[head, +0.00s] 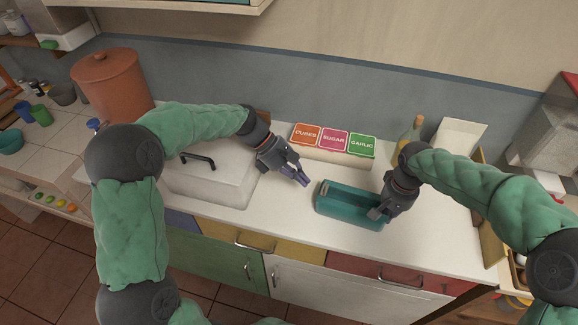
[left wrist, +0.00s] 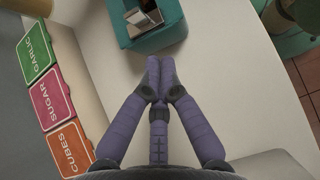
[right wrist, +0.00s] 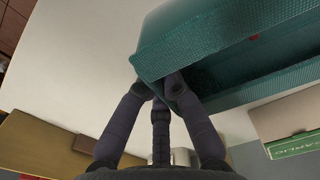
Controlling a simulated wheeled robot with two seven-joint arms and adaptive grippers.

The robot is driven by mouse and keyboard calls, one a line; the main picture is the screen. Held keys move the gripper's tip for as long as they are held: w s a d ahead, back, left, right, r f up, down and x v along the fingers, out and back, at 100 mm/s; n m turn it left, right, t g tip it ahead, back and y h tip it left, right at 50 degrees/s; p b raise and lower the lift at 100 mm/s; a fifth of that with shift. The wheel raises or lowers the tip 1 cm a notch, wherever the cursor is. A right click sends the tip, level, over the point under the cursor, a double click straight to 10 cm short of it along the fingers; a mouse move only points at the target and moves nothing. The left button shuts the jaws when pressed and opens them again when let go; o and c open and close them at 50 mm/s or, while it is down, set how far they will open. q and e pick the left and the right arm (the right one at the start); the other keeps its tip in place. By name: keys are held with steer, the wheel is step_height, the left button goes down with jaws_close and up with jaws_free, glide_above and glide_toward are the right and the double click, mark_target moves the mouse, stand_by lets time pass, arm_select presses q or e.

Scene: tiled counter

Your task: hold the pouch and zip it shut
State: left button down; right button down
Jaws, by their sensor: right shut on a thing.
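The teal pouch (head: 335,210) lies on the white counter, long and box-like, with a dark opening along its top. My right gripper (head: 378,212) is shut on the pouch's right end. In the right wrist view, its fingers (right wrist: 160,86) pinch the edge of the pouch wall (right wrist: 210,40), and one fingertip is partly hidden. My left gripper (head: 303,181) is shut and empty, just left of the pouch and apart from it. In the left wrist view, its fingertips (left wrist: 160,68) meet below the pouch (left wrist: 168,36). A small grey metal piece (left wrist: 143,20) shows at the pouch's near end.
Orange, pink and green labelled boxes (head: 333,140) stand behind the pouch. Bare counter (head: 270,215) is free in front.

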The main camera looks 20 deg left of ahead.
arm_select(q)
steer(key=shift+d+r, duration=0.15)
steer(key=shift+d, duration=1.5)
steer(key=d, duration=1.3)
steer(key=shift+d, duration=0.2)
steer(key=shift+a, duration=0.1)
steer(key=shift+a, duration=0.3)
steer(key=a, duration=0.4)
steer(key=shift+w+r, duration=0.1)
steer(key=shift+r, duration=0.25)
steer(key=v, duration=0.9)
